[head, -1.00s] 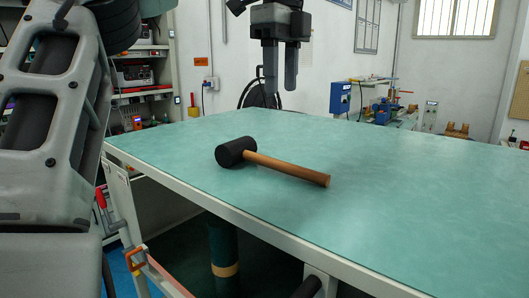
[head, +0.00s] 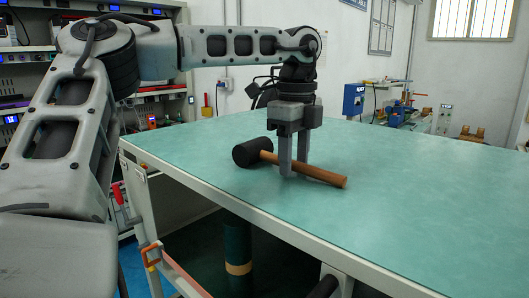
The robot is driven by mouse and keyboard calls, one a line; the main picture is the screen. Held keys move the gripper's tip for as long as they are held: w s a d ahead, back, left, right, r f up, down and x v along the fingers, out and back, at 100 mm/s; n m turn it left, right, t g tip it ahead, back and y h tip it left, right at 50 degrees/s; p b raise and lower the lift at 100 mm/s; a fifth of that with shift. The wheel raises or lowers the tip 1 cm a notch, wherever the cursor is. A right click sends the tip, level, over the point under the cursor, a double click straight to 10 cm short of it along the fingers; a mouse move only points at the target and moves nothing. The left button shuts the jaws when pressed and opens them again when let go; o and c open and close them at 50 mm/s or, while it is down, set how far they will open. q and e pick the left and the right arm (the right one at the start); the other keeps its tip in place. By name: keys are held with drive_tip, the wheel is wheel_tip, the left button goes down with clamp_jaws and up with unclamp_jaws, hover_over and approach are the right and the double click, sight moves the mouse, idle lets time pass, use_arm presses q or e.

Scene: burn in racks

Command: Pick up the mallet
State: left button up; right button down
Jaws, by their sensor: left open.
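The mallet has a black head (head: 251,152) and a brown wooden handle (head: 325,175). It lies on the green tabletop (head: 420,200) near the table's front left edge, its head to the left and its handle pointing right and toward me. My left gripper (head: 294,170) points straight down over the handle, close to the head. Its two fingers are apart. One finger shows in front of the handle and the other reaches down behind it. I cannot tell whether either finger touches the handle. My right gripper is not in view.
The rest of the tabletop is clear around the mallet. Shelves with equipment (head: 30,75) stand at the back left. A blue box (head: 354,99) is on the back wall, and another bench with small items stands behind the table.

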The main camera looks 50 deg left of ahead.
use_arm(q)
drive_tip(key=shift+f, duration=0.15)
clamp_jaws()
